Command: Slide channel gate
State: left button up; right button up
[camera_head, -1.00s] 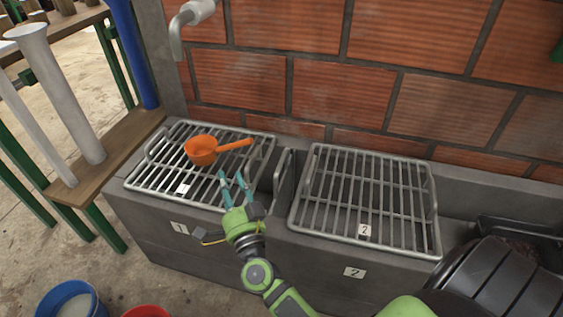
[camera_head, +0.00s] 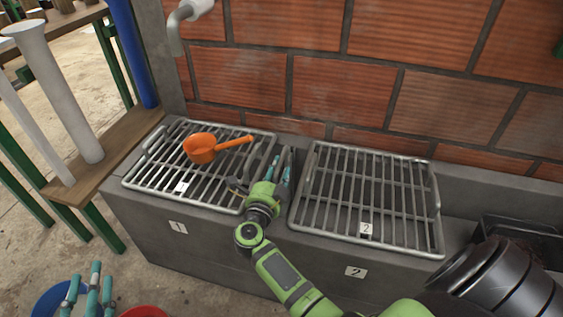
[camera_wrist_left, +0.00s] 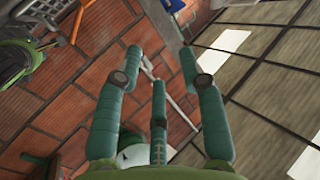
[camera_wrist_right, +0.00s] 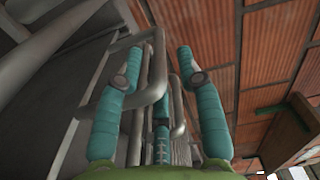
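The channel gate (camera_head: 291,165) is a narrow grey plate standing upright in the slot between the two grates, partly hidden by my right gripper (camera_head: 279,168). In the right wrist view, a bent grey metal tube (camera_wrist_right: 158,70), which looks like the gate's handle, lies between the spread teal fingers of my right gripper (camera_wrist_right: 158,75). The fingers are open around it; whether one touches it, I cannot tell. My left gripper (camera_head: 88,285) is at the lower left, above the buckets. Its fingers are spread and empty in the left wrist view (camera_wrist_left: 158,75).
An orange ladle (camera_head: 202,149) lies on the left grate (camera_head: 150,185), marked 1. The right grate (camera_head: 335,220), marked 2, is empty. A brick wall (camera_head: 330,85) rises behind. A tap (camera_head: 178,30) hangs above. A blue bucket (camera_head: 45,303) and red bucket (camera_head: 145,312) are below.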

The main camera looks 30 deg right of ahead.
aim_at(281, 159)
jog(key=x, duration=0.3)
jog(key=shift+w+d+b, duration=0.3)
jog(key=shift+b, duration=0.1)
pick_arm(q)
notch_tip(281, 159, up, 7)
jog(key=s+d+m+t+h, duration=0.1)
jog(key=d+t+h, duration=0.1)
jog(key=t, duration=0.1)
jog(key=shift+s+r+t+h, duration=0.2)
jog(key=shift+s+t+h, duration=0.1)
jog(key=shift+s+h, duration=0.1)
pick_arm(e)
jog(key=shift+w+d, duration=0.25)
jog(key=shift+d, duration=0.05)
grip_shut()
